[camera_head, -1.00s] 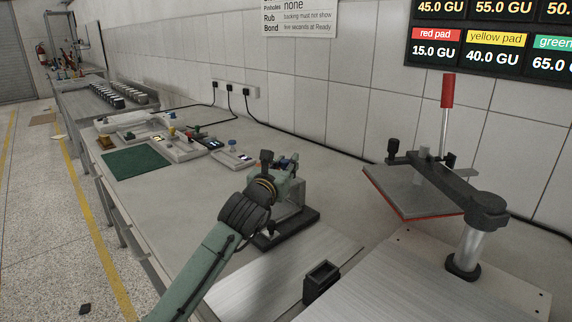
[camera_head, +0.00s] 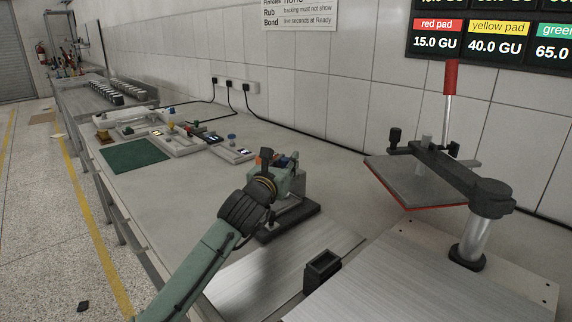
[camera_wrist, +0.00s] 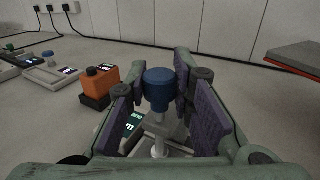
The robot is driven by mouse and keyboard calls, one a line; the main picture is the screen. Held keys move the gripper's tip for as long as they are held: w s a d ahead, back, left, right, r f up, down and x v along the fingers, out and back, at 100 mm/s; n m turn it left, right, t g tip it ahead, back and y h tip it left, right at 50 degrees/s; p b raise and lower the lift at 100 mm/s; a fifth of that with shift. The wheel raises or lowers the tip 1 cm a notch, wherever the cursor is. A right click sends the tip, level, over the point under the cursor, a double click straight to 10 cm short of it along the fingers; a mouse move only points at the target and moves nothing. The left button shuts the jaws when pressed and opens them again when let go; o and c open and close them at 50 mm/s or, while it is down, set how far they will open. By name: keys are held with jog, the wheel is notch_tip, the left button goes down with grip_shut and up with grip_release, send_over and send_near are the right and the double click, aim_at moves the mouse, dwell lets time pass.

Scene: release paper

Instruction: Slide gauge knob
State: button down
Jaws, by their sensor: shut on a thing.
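The gauge stands on a dark base (camera_head: 305,212) on the bench, mostly hidden behind my arm and gripper in the head view. In the wrist view its blue knob (camera_wrist: 159,82) sits on a grey metal stem, upright between the purple finger pads. My gripper (camera_wrist: 163,100) is shut on the knob, with pads on both sides of it. In the head view my gripper (camera_head: 287,172) is over the gauge. A small display with green digits (camera_wrist: 133,122) shows below the knob, partly hidden by the left finger.
An orange-topped block (camera_wrist: 98,82) stands left of the gripper in the wrist view. A press with a flat plate (camera_head: 415,182) and red handle (camera_head: 450,80) stands at right. A black holder (camera_head: 322,268) is in front. Several devices and a green mat (camera_head: 135,155) lie farther back.

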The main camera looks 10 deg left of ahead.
jog(key=shift+f, duration=0.2)
jog(key=c, duration=1.4)
grip_release()
jog(key=shift+o, duration=0.2)
jog(key=s, duration=0.4)
jog(key=s+a, duration=0.1)
jog(key=s, duration=0.7)
jog(key=shift+a, duration=0.2)
